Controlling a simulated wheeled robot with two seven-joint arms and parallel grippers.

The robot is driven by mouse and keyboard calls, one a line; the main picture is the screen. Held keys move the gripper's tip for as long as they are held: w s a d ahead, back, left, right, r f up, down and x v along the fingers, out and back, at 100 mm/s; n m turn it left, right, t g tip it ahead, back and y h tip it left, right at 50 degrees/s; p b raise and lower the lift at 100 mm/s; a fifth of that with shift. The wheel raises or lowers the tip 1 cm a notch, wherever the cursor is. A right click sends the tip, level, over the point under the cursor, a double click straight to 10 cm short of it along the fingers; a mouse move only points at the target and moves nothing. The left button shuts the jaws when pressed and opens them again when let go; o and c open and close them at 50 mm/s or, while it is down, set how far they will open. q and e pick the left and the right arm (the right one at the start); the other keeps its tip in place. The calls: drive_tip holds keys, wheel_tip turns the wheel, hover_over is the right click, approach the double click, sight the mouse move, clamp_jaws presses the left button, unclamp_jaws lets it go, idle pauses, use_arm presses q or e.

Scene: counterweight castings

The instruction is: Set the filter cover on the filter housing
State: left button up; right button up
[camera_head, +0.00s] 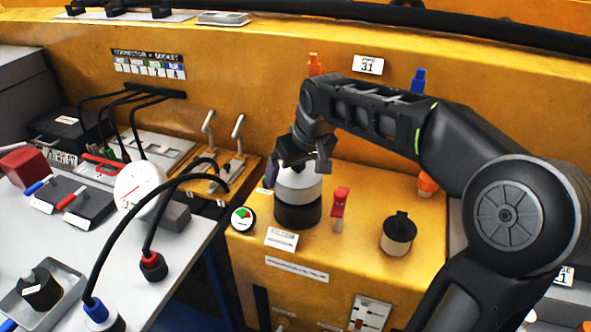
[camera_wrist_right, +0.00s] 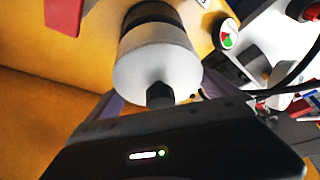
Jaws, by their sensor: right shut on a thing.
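The filter cover (camera_head: 298,188) is a pale grey-white cylinder with a black knob that shows in the right wrist view (camera_wrist_right: 160,96). My right gripper (camera_head: 296,163) is above the cover, pointing down and shut on its knob. The filter housing (camera_head: 298,215) is a dark round body on the yellow ledge. The cover is upright and lined up over the housing, with no clear gap between them. I cannot tell whether it is fully seated. In the right wrist view the cover (camera_wrist_right: 155,62) hides most of the housing (camera_wrist_right: 150,16). My left gripper is not in view.
A red-topped handle (camera_head: 340,203) and a tan cylinder with a black top (camera_head: 398,236) stand right of the housing. A round gauge (camera_head: 243,218) is at its left, and two metal levers (camera_head: 222,150) stand behind. Cables arch over the grey table (camera_head: 190,248) at left.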

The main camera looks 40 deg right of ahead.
sight(303, 177)
drive_tip(key=shift+f+b, duration=0.55)
drive_tip(key=shift+f, duration=0.2)
drive_tip(key=o, duration=1.3)
drive_tip(key=v, duration=0.8)
